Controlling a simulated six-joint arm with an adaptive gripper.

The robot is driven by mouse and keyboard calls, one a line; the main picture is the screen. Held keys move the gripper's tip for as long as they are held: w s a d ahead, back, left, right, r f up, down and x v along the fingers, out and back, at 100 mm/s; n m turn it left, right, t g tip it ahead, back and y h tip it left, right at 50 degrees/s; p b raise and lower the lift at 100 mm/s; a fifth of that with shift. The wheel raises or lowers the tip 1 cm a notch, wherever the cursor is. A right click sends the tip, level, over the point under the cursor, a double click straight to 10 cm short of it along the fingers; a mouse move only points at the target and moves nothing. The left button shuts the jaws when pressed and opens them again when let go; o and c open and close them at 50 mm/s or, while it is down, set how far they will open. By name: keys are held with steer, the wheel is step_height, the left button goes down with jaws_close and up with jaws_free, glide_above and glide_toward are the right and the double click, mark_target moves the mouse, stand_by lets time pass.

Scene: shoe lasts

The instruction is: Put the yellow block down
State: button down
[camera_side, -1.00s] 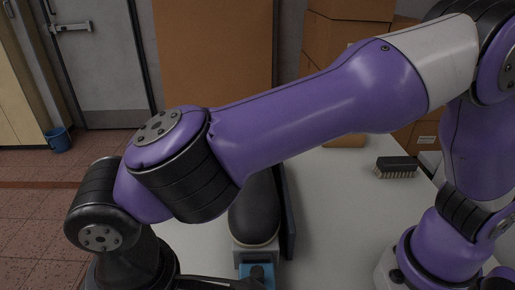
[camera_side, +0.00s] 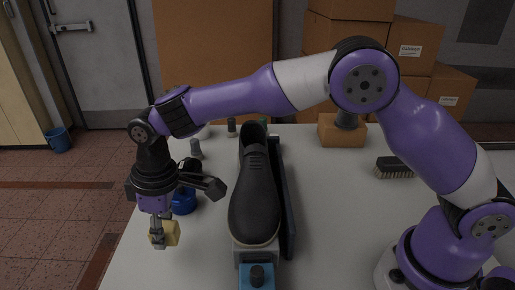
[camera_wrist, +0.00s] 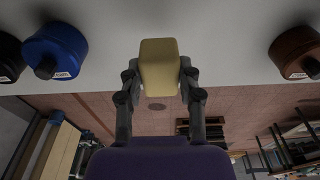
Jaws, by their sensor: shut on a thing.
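The yellow block (camera_side: 168,233) is small and pale yellow. It hangs in my gripper (camera_side: 160,236) near the left edge of the table in the side view. In the wrist view the yellow block (camera_wrist: 159,66) sits between the two dark fingers of my gripper (camera_wrist: 160,82), which are shut on it. The table edge and the floor show behind it there. The side view does not clearly show the gap between the block and the table.
A black shoe (camera_side: 255,200) stands mid-table on a holder with a blue front clamp (camera_side: 257,277). A blue round container (camera_side: 183,203) is close behind my gripper; it shows in the wrist view (camera_wrist: 57,50), opposite a brown one (camera_wrist: 296,54). A brush (camera_side: 395,167) lies right.

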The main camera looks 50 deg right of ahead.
mark_target(172, 251)
steer(key=shift+w+d+f, duration=0.15)
steer(key=shift+w+f, duration=0.1)
steer(key=shift+w, duration=0.1)
steer(key=shift+f, duration=2.05)
steer(key=shift+f, duration=0.1)
steer(key=c, duration=0.5)
jaws_free()
